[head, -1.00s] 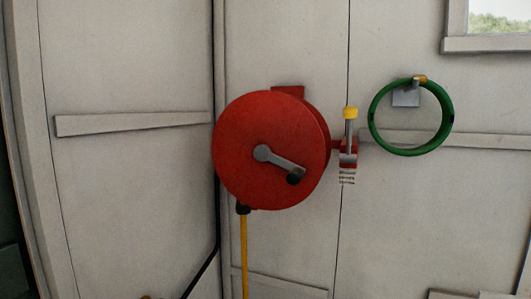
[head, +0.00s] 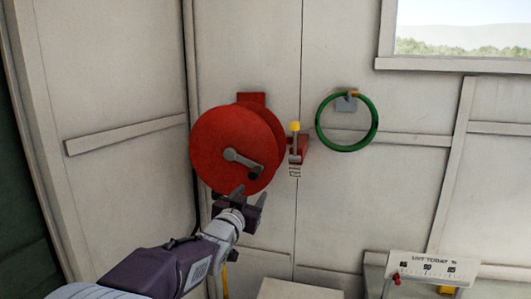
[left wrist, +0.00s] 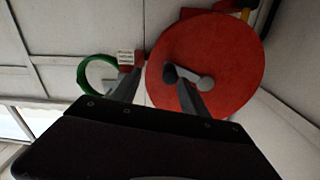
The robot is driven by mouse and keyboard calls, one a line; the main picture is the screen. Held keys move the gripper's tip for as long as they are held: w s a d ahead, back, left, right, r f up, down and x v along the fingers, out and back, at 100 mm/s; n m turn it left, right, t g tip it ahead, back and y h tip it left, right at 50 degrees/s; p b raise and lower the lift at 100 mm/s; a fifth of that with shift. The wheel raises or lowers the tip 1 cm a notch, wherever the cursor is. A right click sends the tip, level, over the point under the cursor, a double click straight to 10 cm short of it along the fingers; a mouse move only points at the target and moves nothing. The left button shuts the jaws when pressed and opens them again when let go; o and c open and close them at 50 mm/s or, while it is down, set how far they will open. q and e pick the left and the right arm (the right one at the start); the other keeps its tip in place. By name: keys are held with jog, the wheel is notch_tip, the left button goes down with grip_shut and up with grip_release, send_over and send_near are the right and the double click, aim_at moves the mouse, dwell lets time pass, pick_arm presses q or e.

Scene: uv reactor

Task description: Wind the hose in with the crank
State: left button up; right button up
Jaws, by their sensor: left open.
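A red hose reel (head: 215,140) hangs on the white wall and also shows in the left wrist view (left wrist: 225,50). Its crank is a grey arm (head: 240,159) pointing to the lower right, with a dark knob (head: 253,175) at its end. In the left wrist view the knob (left wrist: 170,74) appears by the tip of one finger; I cannot tell whether they touch. My left gripper (head: 250,194) is open and empty, just below the knob in the head view. A yellow hose (head: 226,282) hangs below the reel, partly hidden by my arm. My right gripper is out of view.
A lever with a yellow top (head: 295,127) stands on a red bracket right of the reel. A green ring (head: 347,149) hangs further right. A panel with a scale (head: 432,267) is at the lower right, and a window (head: 460,40) above.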

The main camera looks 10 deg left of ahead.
aim_at(254, 173)
pick_arm(q)
jog(key=w+a+r, duration=0.1)
jog(key=w+a+r+p, duration=0.1)
jog(key=shift+w+a, duration=0.2)
jog(key=shift+w, duration=0.1)
jog(key=w+p, duration=0.1)
jog(key=w+r+p, duration=0.1)
jog(key=w, duration=0.1)
jog(key=w+d+p, duration=0.1)
jog(key=p, duration=0.1)
jog(key=shift+w+d+r, duration=0.1)
jog(key=shift+w+r, duration=0.05)
jog(key=shift+w, duration=0.05)
jog(key=w, duration=0.2)
jog(key=w+f+p, duration=0.1)
jog(key=w, duration=0.1)
jog(key=shift+a+f, duration=0.1)
jog(key=shift+a, duration=0.2)
jog(key=shift+s+d, duration=0.15)
jog(key=shift+s, duration=0.1)
jog(key=shift+s+r, duration=0.15)
jog(key=shift+r, duration=0.05)
jog(key=c, duration=0.5)
grip_shut()
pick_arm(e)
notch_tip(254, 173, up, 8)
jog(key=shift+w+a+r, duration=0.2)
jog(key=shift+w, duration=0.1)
pick_arm(q)
jog(key=shift+f, duration=0.15)
